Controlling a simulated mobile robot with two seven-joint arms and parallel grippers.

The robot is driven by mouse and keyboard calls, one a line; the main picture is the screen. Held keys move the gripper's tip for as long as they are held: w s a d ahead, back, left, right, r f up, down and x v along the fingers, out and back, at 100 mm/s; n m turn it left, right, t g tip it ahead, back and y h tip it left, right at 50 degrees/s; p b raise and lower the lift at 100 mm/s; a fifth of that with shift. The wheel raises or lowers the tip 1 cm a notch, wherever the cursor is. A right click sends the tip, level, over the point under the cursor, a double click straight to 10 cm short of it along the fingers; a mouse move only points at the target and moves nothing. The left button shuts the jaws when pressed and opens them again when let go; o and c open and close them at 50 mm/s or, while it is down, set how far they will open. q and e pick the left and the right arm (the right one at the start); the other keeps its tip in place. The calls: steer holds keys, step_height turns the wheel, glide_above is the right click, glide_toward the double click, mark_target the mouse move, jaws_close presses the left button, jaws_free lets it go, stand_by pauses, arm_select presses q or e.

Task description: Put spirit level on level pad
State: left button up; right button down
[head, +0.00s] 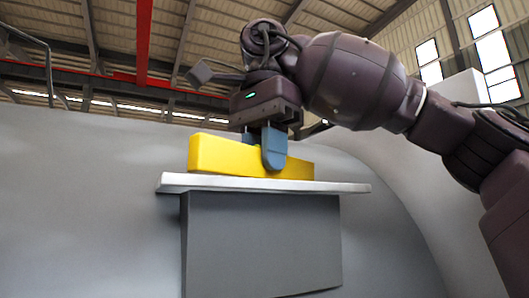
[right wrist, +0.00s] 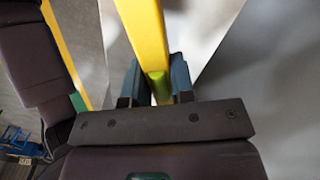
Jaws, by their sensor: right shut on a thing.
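The spirit level is a long yellow bar (head: 220,155) at the middle of the head view. My right gripper (head: 273,152) comes down from above and is shut on the bar near its middle, with blue fingers on both sides. In the right wrist view the yellow bar (right wrist: 144,35) runs between the fingers (right wrist: 156,84), with a green vial at the grip. Below the bar is a flat light-grey plate (head: 350,187), which looks like the level pad. The bar lies along it and looks level; I cannot tell if it touches. My left gripper is not in view.
The plate sits atop a dark grey block (head: 262,245) against a large curved grey shell (head: 90,190). The plate extends past the bar on the right. A yellow strip (right wrist: 62,50) on the floor shows in the right wrist view.

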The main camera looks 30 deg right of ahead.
steer(key=shift+f, duration=0.15)
steer(key=c, duration=0.9)
jaws_free()
steer(key=shift+r+p, duration=0.3)
steer(key=shift+r, duration=1.3)
steer(key=shift+a+r, duration=0.1)
steer(key=shift+r, duration=3.7)
